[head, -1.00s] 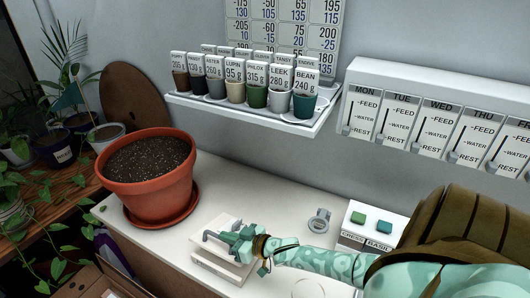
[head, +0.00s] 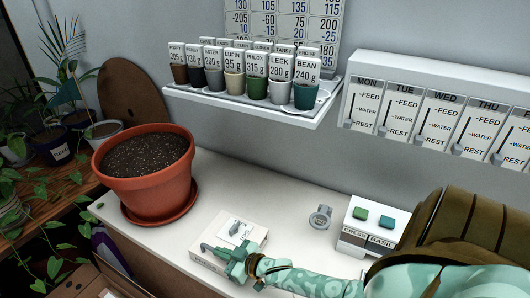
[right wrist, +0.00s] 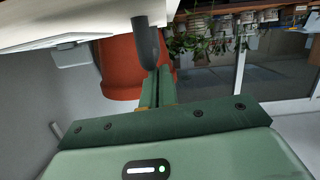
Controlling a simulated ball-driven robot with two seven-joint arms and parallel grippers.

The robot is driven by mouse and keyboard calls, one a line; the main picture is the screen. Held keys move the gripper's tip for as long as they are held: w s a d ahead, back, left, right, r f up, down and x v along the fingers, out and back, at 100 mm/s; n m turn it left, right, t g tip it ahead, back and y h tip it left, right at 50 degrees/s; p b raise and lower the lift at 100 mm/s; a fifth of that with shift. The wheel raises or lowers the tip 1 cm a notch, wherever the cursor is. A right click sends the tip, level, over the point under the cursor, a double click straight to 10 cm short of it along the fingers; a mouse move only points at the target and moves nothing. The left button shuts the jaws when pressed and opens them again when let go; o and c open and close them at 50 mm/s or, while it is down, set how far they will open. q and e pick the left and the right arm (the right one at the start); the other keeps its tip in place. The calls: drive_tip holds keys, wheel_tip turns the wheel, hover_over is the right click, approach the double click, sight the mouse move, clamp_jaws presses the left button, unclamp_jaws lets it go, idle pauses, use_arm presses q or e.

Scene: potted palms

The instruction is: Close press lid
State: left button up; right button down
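The press (head: 205,262) is a low white box on the white counter. Its pale lid lies roughly flat, with a small leaf picture on top and a grey bar handle (head: 212,247) near its front left edge. I cannot tell whether the lid is fully down. My right gripper (head: 233,262) is at the handle's right end and hides part of the press front. In the right wrist view its green fingers (right wrist: 158,86) are close together, with a dark grey rounded bar (right wrist: 146,42) at their tips and nothing clearly between them. My left gripper is not in view.
A terracotta pot of soil (head: 150,178) stands left of the press. A grey ring-shaped object (head: 320,217) and a box with two coloured buttons (head: 368,228) stand to the right. A shelf of labelled cups (head: 250,103) hangs above. Counter right of the press is mostly clear.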

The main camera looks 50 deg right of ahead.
drive_tip(key=shift+f, duration=0.15)
drive_tip(key=s+d+r+p, duration=0.1)
drive_tip(key=s+r+p, duration=0.4)
drive_tip(key=s, duration=0.4)
drive_tip(key=shift+s+d+r, duration=0.25)
drive_tip(key=shift+s+r, duration=0.1)
drive_tip(key=shift+r, duration=0.45)
